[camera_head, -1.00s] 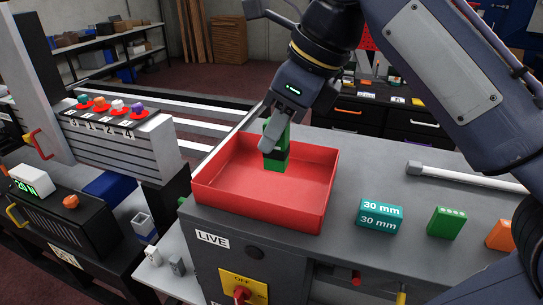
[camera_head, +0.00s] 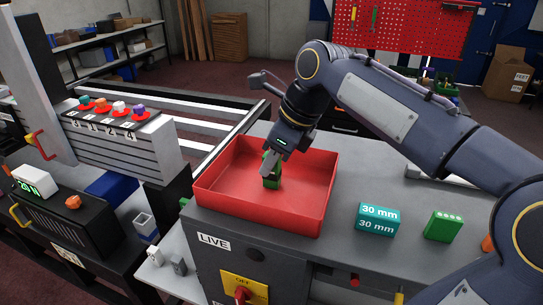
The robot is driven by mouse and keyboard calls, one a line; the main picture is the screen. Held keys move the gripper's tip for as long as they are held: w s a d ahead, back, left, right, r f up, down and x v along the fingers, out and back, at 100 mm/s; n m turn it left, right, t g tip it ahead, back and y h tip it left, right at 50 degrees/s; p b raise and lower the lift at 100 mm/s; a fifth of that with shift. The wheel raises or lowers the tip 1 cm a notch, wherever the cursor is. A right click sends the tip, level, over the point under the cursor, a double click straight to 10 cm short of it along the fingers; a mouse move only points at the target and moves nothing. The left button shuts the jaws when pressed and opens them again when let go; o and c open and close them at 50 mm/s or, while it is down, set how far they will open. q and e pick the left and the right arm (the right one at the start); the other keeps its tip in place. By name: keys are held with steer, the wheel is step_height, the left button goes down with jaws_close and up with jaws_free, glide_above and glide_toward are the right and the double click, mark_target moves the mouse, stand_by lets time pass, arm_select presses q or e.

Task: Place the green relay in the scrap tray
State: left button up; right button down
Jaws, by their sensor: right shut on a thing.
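The red scrap tray (camera_head: 255,214) sits on the grey bench top in the middle of the camera_head view. My right gripper (camera_head: 271,166) reaches down into it from the upper right and is shut on the green relay (camera_head: 272,182). The relay is upright, low inside the tray, with its upper part partly hidden by the fingers. I cannot tell whether its bottom touches the tray floor. My left gripper is not in view.
A teal 30 mm block (camera_head: 378,219) and another green block (camera_head: 443,226) with pale dots stand on the bench right of the tray. An orange item (camera_head: 487,243) is mostly hidden by my arm. A yellow switch panel (camera_head: 243,287) is on the bench front.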

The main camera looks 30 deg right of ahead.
steer(key=shift+f, duration=0.15)
steer(key=c, duration=1.2)
jaws_free()
steer(key=shift+r, duration=0.3)
steer(key=v, duration=1.1)
steer(key=shift+r, duration=0.35)
